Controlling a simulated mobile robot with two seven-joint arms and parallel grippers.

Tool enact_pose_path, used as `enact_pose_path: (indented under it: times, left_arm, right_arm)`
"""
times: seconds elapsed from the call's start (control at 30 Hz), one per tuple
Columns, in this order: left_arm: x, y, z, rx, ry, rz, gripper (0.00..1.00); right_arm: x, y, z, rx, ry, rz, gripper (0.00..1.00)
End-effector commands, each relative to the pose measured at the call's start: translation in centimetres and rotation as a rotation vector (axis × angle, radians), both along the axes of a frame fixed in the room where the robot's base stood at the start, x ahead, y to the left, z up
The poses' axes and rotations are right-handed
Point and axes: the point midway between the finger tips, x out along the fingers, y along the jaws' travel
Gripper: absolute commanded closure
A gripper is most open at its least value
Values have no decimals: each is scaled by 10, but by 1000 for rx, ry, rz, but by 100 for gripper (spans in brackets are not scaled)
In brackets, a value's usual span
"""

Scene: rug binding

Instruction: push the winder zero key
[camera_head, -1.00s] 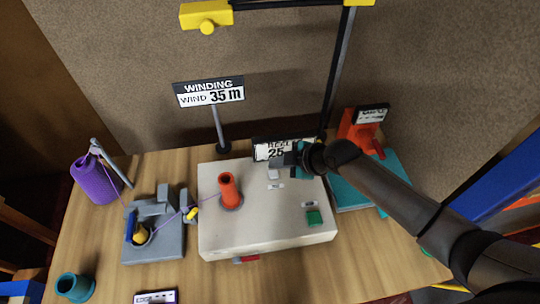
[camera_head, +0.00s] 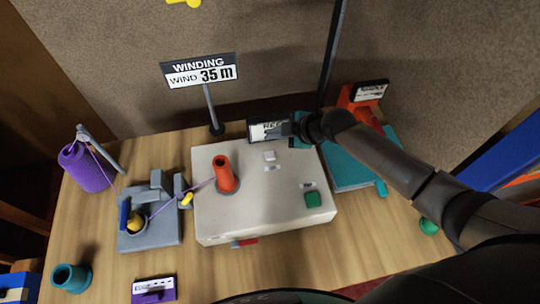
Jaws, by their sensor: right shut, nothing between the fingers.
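The winder (camera_head: 222,228) is a pale box on the table, with an orange-red spool (camera_head: 226,172) standing on its top. A small whitish key (camera_head: 269,156) with a label below it sits near the back of the top; I take it for the zero key, but its label is too small to read. A green key (camera_head: 313,200) sits near the front right. My right gripper (camera_head: 287,131) is shut and empty, beyond and right of the whitish key, apart from it in the picture. It partly covers the reel display (camera_head: 262,131). My left gripper is out of view.
A sign (camera_head: 200,70) reads "WIND 35 m" on a post behind the winder. A grey guide block (camera_head: 150,230) and a purple yarn cone (camera_head: 88,167) stand left. A teal box (camera_head: 347,172) and orange device (camera_head: 362,103) stand right.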

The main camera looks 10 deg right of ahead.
Motion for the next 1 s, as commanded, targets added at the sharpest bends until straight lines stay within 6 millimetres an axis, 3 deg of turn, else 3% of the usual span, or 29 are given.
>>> enact_pose_path:
  times: [0.3,0.5,1.0]
  left_arm:
    - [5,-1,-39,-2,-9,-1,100]
    - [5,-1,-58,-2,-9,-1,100]
    - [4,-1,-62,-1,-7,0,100]
  right_arm:
    - [0,0,-46,1,1,-1,100]
    - [0,0,-65,0,0,0,100]
    - [0,0,-70,0,0,0,100]
